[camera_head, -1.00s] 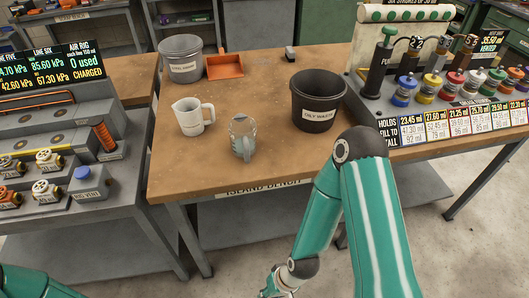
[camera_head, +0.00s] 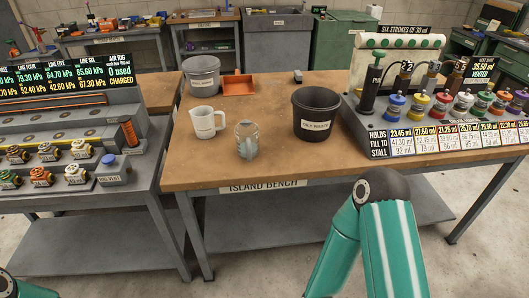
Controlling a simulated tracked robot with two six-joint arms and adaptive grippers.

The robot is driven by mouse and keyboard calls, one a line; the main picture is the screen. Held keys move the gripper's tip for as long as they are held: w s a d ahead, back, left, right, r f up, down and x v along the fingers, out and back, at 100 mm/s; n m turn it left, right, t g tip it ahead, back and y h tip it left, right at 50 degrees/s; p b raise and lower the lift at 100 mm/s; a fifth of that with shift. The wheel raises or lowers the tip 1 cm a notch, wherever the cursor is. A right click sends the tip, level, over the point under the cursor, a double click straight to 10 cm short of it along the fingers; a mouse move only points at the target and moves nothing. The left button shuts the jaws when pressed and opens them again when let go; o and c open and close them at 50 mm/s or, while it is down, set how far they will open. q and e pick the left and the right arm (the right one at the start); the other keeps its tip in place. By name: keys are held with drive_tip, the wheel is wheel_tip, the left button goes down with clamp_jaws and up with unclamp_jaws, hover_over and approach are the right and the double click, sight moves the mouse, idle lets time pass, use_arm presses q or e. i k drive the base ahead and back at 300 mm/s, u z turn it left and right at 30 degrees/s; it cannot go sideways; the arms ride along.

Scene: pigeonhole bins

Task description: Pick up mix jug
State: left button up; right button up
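Two jugs stand upright on the wooden island bench (camera_head: 285,165). One is a white jug (camera_head: 206,123) with a handle on its right and small markings on its side. The other is a clear, glassy grey jug (camera_head: 247,140) just right of it and a little nearer the front edge. I cannot read a label that tells which is the mix jug. Nothing touches either jug. Part of my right arm shows at the lower right and a bit of my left arm at the lower left corner, but both grippers are outside the picture.
A black oily waste bin (camera_head: 318,118) stands right of the jugs. A grey bin (camera_head: 202,76) and an orange tray (camera_head: 238,85) are behind. A pump rack with coloured caps (camera_head: 435,125) fills the right end. The left gauge console (camera_head: 70,150) stands beside the bench. The front middle is clear.

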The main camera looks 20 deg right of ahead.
sight(247, 132)
drive_tip(key=u, duration=0.15)
drive_tip(key=i, duration=0.9)
drive_tip(key=z, duration=0.05)
